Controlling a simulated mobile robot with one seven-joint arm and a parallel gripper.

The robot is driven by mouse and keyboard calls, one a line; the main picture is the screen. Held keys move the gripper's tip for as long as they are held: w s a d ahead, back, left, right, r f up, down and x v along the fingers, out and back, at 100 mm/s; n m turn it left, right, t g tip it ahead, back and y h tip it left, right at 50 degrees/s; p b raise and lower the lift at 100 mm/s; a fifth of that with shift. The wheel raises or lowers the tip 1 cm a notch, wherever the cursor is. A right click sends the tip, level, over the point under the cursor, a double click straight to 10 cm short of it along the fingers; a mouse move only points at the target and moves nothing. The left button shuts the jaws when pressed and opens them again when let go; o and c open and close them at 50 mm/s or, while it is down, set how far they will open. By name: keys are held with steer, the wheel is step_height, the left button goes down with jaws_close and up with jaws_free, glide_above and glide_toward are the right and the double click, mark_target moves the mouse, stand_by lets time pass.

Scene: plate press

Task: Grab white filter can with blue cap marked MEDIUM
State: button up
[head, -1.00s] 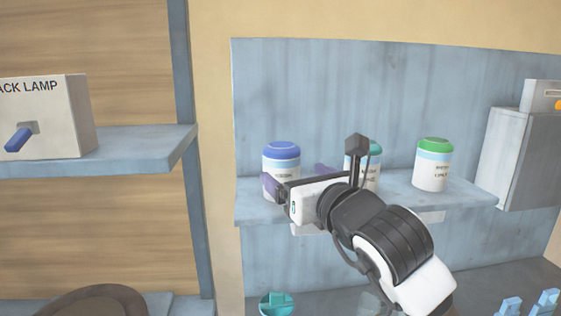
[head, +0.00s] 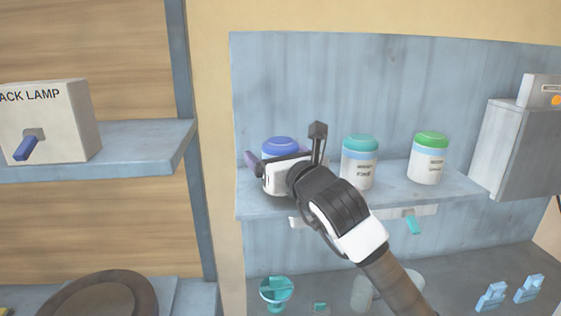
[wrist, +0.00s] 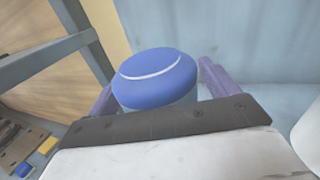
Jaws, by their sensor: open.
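The white filter can with the blue cap (head: 281,149) stands on the blue shelf. My gripper (head: 280,156) is in front of it and hides most of its body and label in the head view. In the wrist view the blue cap (wrist: 155,78) lies between my two purple fingers, one at its left and one at its right. My gripper (wrist: 158,92) is open around the can. I cannot tell whether either finger touches it.
A can with a teal cap (head: 359,160) and a can with a green cap (head: 427,158) stand to the right on the same shelf (head: 400,196). A grey box (head: 515,150) is farther right. The BLACK LAMP box (head: 48,120) is on the left shelf.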

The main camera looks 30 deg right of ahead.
steer(key=c, duration=1.2)
steer(key=shift+r, duration=0.15)
steer(key=shift+c, duration=0.2)
